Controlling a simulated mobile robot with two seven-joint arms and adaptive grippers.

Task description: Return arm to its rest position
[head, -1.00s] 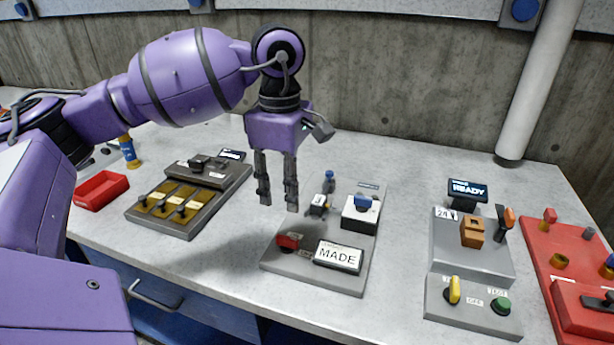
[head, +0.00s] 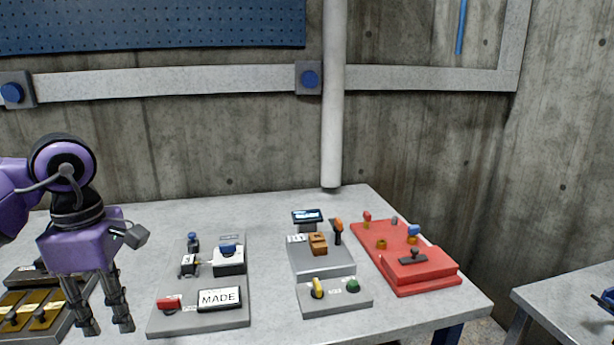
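My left arm reaches in from the left edge in the head view. Its purple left gripper (head: 105,327) points down with its two dark fingers apart and nothing between them. My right arm and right gripper are out of view.
A grey panel (head: 310,268) with a small screen, an orange-brown block (head: 318,243), a yellow knob (head: 318,288) and a green button (head: 352,285) stands mid-table. A red panel (head: 430,282) is right of it. A white pipe (head: 332,110) rises behind. Another table (head: 580,300) stands at far right.

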